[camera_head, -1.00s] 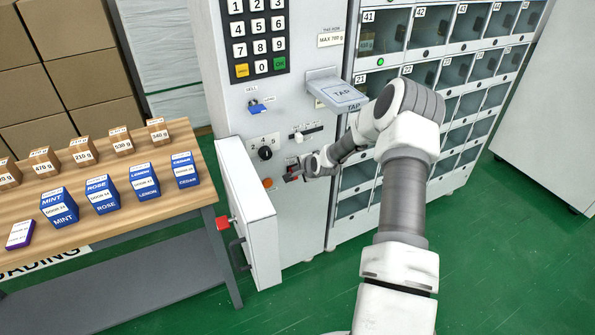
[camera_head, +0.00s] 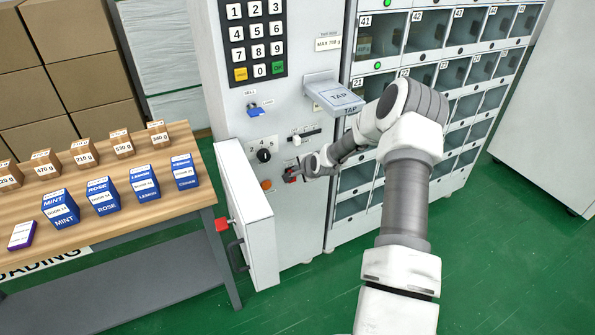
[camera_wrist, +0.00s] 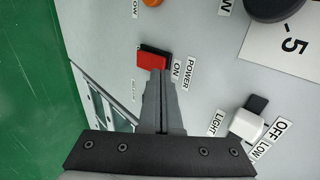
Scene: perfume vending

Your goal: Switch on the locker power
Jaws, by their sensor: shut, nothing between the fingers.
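The power switch (camera_wrist: 152,59) is a red rocker with a dark edge on the grey panel, beside the labels ON and POWER in the wrist view. In the head view it is small and partly hidden by my gripper (camera_head: 293,176). My gripper also shows in the wrist view (camera_wrist: 160,74), shut and empty. Its fingertips overlap the edge of the red rocker in the picture. I cannot tell whether they touch it. The lockers (camera_head: 385,82) are at the right of the control panel (camera_head: 303,218), with a green light lit near door 41.
A white light slider (camera_wrist: 246,124), a black knob (camera_head: 264,155) and an orange button (camera_head: 267,185) are close by on the panel. An open white door (camera_head: 257,235) sticks out at the lower left. A TAP shelf (camera_head: 338,96) juts out above my gripper.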

